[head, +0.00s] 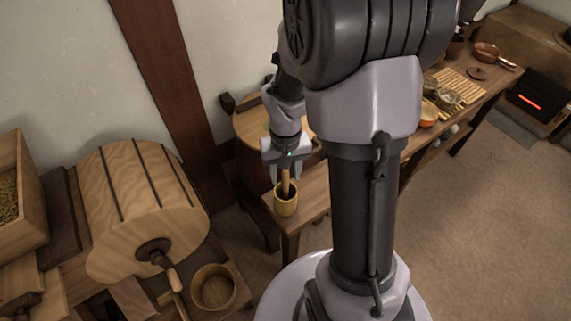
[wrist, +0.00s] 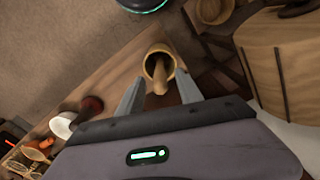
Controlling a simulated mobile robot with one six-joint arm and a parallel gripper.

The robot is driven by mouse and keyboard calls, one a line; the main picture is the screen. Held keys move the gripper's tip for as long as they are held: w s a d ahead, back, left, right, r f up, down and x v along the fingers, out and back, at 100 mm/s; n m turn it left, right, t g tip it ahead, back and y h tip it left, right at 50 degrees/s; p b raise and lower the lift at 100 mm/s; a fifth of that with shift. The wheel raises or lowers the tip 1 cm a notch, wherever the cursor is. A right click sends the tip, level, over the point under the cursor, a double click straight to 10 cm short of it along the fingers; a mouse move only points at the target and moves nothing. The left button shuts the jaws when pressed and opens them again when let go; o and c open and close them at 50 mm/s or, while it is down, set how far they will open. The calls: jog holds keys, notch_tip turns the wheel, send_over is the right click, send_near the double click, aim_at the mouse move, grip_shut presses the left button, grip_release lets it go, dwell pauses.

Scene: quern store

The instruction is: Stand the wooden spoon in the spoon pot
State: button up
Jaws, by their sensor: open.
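The spoon pot (head: 285,207) is a small round wooden pot near the end of the long wooden table. The wooden spoon (head: 286,183) stands in it, nearly upright, with its upper part sticking out above the rim. My gripper (head: 285,178) is just above the pot, fingers pointing down and apart, one on each side of the spoon. In the wrist view the pot (wrist: 149,63) and the spoon (wrist: 159,74) show between the open fingertips, with a gap on both sides. The spoon's lower end is hidden inside the pot.
Left are a large wooden drum (head: 135,215) with a crank and a wooden bowl (head: 213,288). Behind my gripper stands a round wooden tub (head: 255,128). Farther along the table are an orange bowl (head: 428,117), a slatted mat (head: 460,84) and a copper pan (head: 487,51).

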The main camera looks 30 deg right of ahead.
notch_tip(320, 180, up, 17)
jog(key=p, duration=0.6)
jog(key=shift+p, duration=0.4)
